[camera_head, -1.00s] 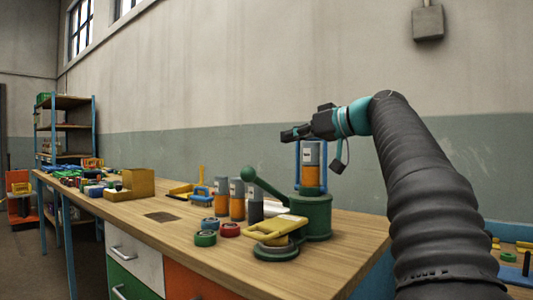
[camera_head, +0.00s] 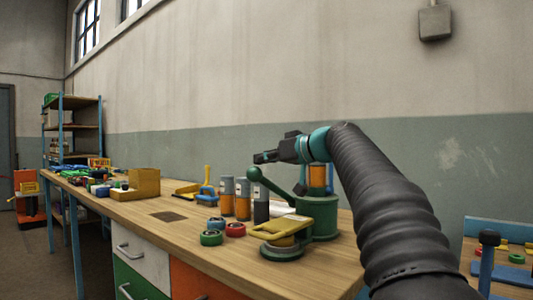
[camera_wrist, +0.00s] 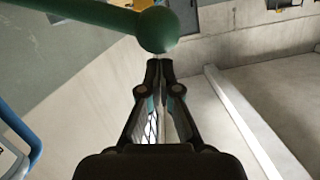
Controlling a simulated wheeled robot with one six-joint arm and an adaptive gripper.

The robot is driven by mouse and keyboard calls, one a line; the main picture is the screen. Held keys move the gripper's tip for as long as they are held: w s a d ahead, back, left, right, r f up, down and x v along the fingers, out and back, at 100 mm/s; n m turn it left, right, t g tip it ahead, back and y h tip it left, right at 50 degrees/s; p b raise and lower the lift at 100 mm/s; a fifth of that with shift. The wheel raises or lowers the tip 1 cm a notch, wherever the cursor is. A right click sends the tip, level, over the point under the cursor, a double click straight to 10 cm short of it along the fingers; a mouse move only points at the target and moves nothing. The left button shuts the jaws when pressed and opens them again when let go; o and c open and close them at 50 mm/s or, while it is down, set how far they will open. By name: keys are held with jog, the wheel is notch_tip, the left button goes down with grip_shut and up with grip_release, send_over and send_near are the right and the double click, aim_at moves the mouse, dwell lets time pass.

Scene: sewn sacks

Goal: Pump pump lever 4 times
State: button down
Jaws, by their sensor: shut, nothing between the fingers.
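The pump stands on the wooden workbench, with a green base (camera_head: 320,220) and an orange cylinder (camera_head: 317,178), partly hidden behind my arm. Its green pump lever (camera_head: 274,189) slants up to the left and ends in a round knob (camera_head: 254,173). The knob also shows at the top of the wrist view (camera_wrist: 157,30), with the lever bar (camera_wrist: 85,12) running off to the left. My gripper (camera_head: 257,157) is shut and empty, pointing left just above the knob. In the wrist view its fingertips (camera_wrist: 160,64) lie close to the knob; I cannot tell whether they touch it.
Several orange and grey cylinders (camera_head: 242,200) stand left of the pump. Red (camera_head: 236,230) and green (camera_head: 211,238) rings and a yellow-handled piece (camera_head: 279,229) lie in front. A yellow box (camera_head: 145,183) sits farther left. Bare wood (camera_head: 170,240) runs along the front.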

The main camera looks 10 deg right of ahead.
jog(key=shift+f, duration=0.15)
jog(key=s+a+f+n+b, duration=0.2)
jog(key=f+b, duration=0.5)
jog(key=b, duration=0.4)
jog(key=shift+a+n+t+h, duration=0.3)
jog(key=shift+a+n, duration=0.2)
jog(key=shift+a, duration=0.05)
jog(key=shift+f, duration=0.1)
notch_tip(320, 180, up, 5)
jog(key=p, duration=0.4)
jog(key=b+v, duration=0.1)
jog(key=v, duration=0.9)
jog(key=shift+s+a+b, duration=0.15)
jog(key=shift+s+b, duration=0.15)
jog(key=shift+s, duration=0.15)
